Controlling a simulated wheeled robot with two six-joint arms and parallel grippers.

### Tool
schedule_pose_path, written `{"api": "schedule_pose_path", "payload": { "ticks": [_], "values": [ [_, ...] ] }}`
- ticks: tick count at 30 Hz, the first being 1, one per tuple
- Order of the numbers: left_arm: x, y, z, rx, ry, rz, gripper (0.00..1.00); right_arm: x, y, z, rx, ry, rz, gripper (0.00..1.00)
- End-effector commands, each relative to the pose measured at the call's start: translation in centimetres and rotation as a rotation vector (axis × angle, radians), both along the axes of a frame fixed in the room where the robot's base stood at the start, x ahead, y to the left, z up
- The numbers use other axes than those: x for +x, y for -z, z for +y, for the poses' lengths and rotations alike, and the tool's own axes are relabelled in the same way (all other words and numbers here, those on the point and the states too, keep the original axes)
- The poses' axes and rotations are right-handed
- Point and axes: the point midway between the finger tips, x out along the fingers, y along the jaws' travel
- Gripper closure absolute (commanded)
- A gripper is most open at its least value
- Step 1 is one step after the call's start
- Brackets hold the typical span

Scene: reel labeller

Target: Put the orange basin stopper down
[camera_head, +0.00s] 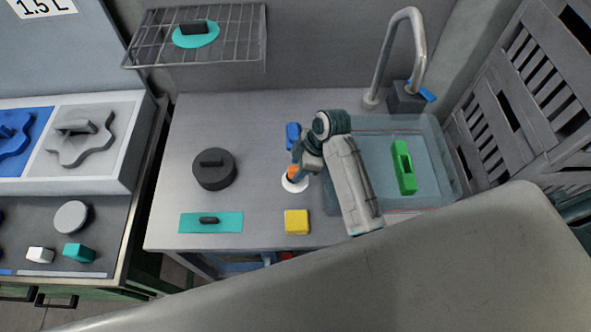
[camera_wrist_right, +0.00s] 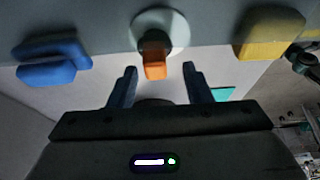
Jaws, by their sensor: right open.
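The orange basin stopper (camera_head: 292,173) is on the grey counter left of the sink basin, at a round white disc (camera_head: 295,184). My right gripper (camera_head: 299,172) is right at it and partly covers it. In the right wrist view, the orange part of the stopper (camera_wrist_right: 155,66) lies between and just beyond the open fingertips (camera_wrist_right: 159,75), with a gap on both sides. A dark part and the pale disc (camera_wrist_right: 172,30) are behind it. My left gripper is not in view.
A blue block (camera_head: 293,136) stands behind the gripper and a yellow block (camera_head: 297,222) in front. A dark round lid (camera_head: 214,169) and a teal plate (camera_head: 190,223) lie left. A green piece (camera_head: 404,167) is in the basin (camera_head: 440,150), below the tap (camera_head: 420,50).

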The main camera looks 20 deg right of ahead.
Motion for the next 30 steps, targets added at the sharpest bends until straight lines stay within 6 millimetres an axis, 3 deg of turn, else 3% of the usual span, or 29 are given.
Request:
{"api": "schedule_pose_path", "payload": {
  "ticks": [9, 12, 18, 30],
  "values": [
    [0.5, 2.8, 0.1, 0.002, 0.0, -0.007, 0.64, -0.6, -5.9, -2.6, -0.004, 0.0, -0.006, 0.55],
    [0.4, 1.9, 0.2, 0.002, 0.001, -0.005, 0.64, -0.8, -7.9, -3.1, -0.003, 0.001, -0.001, 0.55],
    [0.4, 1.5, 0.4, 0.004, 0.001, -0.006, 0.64, -1.0, -8.9, -3.6, -0.002, 0.0, 0.001, 0.55],
    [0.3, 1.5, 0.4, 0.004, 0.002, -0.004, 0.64, -1.0, -8.9, -3.6, -0.001, 0.0, 0.0, 0.55]
  ]
}}
